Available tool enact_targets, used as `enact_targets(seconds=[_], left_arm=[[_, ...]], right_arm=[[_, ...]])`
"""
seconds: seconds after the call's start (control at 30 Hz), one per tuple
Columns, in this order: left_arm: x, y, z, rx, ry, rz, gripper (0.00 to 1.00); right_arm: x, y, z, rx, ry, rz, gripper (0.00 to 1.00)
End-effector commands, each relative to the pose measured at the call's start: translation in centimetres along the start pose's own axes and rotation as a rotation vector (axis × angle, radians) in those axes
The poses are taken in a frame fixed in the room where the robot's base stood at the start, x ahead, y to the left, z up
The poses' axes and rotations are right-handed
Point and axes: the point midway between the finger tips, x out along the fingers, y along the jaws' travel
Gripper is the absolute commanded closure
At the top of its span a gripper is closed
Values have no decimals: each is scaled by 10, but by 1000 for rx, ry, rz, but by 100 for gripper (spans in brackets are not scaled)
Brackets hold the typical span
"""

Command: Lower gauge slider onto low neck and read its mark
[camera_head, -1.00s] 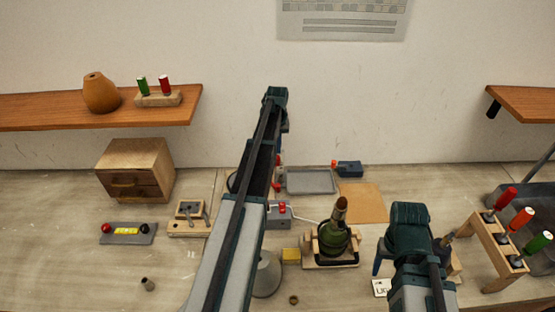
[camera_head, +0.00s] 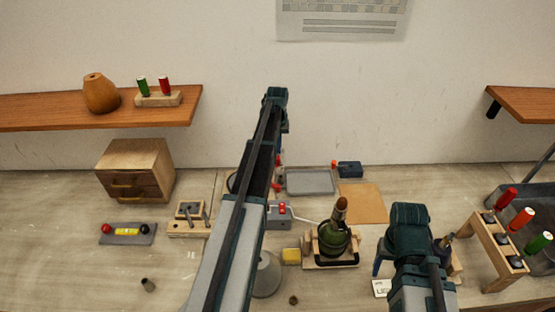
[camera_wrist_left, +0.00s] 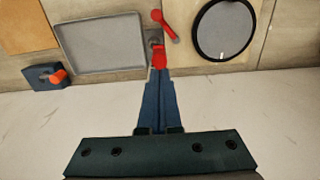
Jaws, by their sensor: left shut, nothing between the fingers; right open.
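A dark green bottle with a brown-tipped neck (camera_head: 339,213) stands upright in a wooden cradle (camera_head: 318,263). I cannot pick out the gauge slider or its mark for certain. My left gripper (camera_wrist_left: 157,78) is shut with nothing held, and points toward a small red part (camera_wrist_left: 158,57) at the bench edge in the left wrist view. I cannot tell whether they touch. In the head view my left arm hides most of this gripper. My right gripper (camera_head: 408,250) is open, low over the bench to the right of the bottle; its arm hides the space between its fingers.
A grey tray (camera_head: 310,181) and a tan mat (camera_head: 361,203) lie behind the bottle. A rack with coloured handles (camera_head: 497,246) stands right.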

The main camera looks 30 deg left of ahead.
Motion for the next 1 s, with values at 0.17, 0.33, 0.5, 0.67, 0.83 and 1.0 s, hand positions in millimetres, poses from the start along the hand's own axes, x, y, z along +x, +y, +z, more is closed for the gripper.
enact_targets(seconds=[0.17, 0.33, 0.5, 0.67, 0.83, 1.0], left_arm=[[0, 0, 0, 0, 0, 0, 100], [0, 0, 0, 0, 0, 0, 100], [0, 0, 0, 0, 0, 0, 100], [2, 0, 0, 0, 0, 0, 100], [7, 0, 0, 0, 0, 0, 100], [11, 0, 0, 0, 0, 0, 100]], right_arm=[[0, 0, 0, 0, 0, 0, 39], [0, 0, 0, 0, 0, 0, 39], [0, 0, 0, 0, 0, 0, 39], [2, 0, 0, 0, 0, 0, 39], [7, -1, 0, -1, 0, 0, 39], [11, -1, -1, -2, 0, 0, 39]])
